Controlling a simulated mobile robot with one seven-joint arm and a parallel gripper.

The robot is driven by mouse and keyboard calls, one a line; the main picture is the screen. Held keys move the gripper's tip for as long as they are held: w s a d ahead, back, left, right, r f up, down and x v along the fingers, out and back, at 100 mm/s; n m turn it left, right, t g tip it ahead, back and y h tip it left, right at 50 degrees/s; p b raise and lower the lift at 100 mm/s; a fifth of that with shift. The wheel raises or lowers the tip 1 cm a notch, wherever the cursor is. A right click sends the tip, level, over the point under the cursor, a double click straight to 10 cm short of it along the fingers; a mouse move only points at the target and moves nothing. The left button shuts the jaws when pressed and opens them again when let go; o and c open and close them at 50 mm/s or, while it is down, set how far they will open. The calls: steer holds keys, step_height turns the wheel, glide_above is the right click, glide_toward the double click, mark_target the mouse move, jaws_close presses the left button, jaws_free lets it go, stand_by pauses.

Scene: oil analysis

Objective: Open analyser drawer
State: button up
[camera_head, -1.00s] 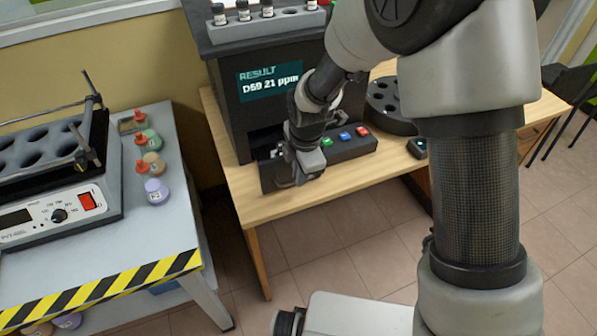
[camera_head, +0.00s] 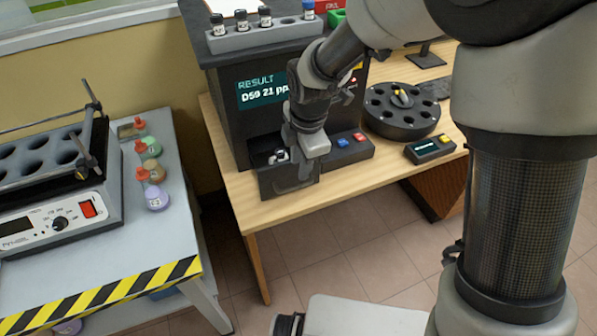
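The analyser (camera_head: 222,110) is a dark box on the wooden desk, with a lit screen (camera_head: 256,93) reading a result that my arm partly covers. Low on its front is a dark recess, and the drawer (camera_head: 272,184) stands out from it, its dark front ahead of the body. A small pale-and-dark item (camera_head: 278,156) shows at the drawer's top; I cannot tell what it is. My gripper (camera_head: 300,172) points down at the right part of the drawer front, overlapping it in view. Its fingertips are dark and hard to separate from the drawer, so contact and opening are unclear.
A button panel (camera_head: 352,154) is right of the drawer, with a black round carousel (camera_head: 385,124) and a small device (camera_head: 430,149) farther right. Vials stand in a rack (camera_head: 262,37) on top. At left, a grey bench (camera_head: 180,215) holds coloured bottles. Floor is free in front.

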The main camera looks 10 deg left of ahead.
step_height(320, 180, up, 9)
steer(key=s+p, duration=0.1)
steer(key=shift+s+d, duration=0.25)
steer(key=shift+d, duration=0.2)
steer(key=shift+f, duration=0.15)
steer(key=s+d+r+m+t+p, duration=0.1)
steer(key=s+d+r+m+p, duration=0.15)
steer(key=d+r+m, duration=0.45)
steer(key=s+d+r+m+t+p, duration=0.1)
steer(key=s+d+r+m+p, duration=0.2)
steer(key=d+r, duration=0.4)
steer(key=s+d+r+m+t+h+p, duration=0.1)
steer(key=s+d+r+m+p, duration=0.5)
steer(key=m, duration=0.8)
steer(key=s+d+r, duration=0.3)
steer(key=s, duration=0.1)
steer(key=shift+r+m+t, duration=0.35)
steer(key=shift+m+t, duration=0.05)
